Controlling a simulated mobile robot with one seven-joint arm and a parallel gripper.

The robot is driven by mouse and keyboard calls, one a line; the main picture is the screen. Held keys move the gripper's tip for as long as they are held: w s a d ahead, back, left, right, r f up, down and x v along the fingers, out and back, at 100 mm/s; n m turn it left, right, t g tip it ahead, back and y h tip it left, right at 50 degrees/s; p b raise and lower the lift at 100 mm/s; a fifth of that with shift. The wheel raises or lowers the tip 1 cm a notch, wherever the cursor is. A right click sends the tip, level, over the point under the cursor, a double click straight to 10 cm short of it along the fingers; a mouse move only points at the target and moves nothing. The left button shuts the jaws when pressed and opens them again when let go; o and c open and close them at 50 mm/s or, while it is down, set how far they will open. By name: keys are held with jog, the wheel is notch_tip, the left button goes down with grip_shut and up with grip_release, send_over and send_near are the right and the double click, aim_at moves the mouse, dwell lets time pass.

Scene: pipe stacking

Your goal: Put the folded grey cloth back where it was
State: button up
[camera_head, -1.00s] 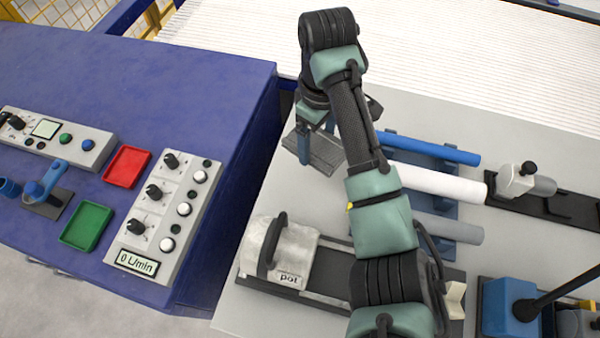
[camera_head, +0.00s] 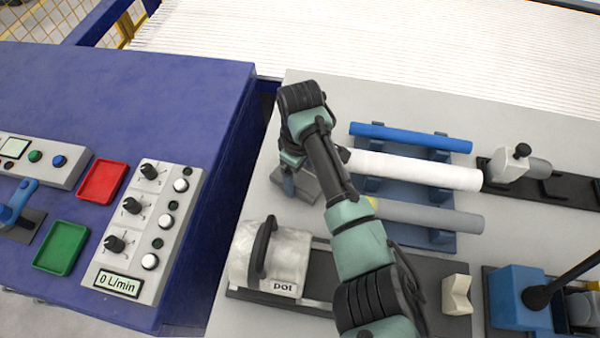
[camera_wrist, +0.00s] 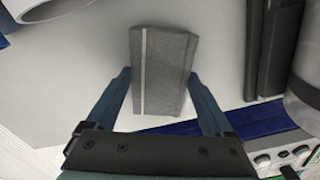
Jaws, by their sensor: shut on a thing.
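The folded grey cloth (camera_wrist: 163,72) is a flat rectangle with a pale stripe along its left side in the wrist view. My gripper (camera_wrist: 161,80) has one blue finger on each side of it and is shut on it. In the head view, the cloth (camera_head: 306,188) shows partly behind my arm, above the light grey table left of the pipes. My gripper (camera_head: 290,186) points down at it there. I cannot tell whether the cloth touches the table.
A pipe rack (camera_head: 398,235) holds a blue pipe (camera_head: 410,137), a white pipe (camera_head: 415,170) and a grey pipe (camera_head: 430,216) to the right. A metal pot-like housing (camera_head: 285,255) stands in front. A blue control desk (camera_head: 215,90) is at left, across a gap.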

aim_at(300, 176)
jog(key=shift+f, duration=0.25)
jog(key=shift+f, duration=0.15)
jog(key=o, duration=1.1)
jog(key=shift+c, duration=0.2)
jog(key=shift+r, duration=0.2)
notch_tip(300, 176, up, 12)
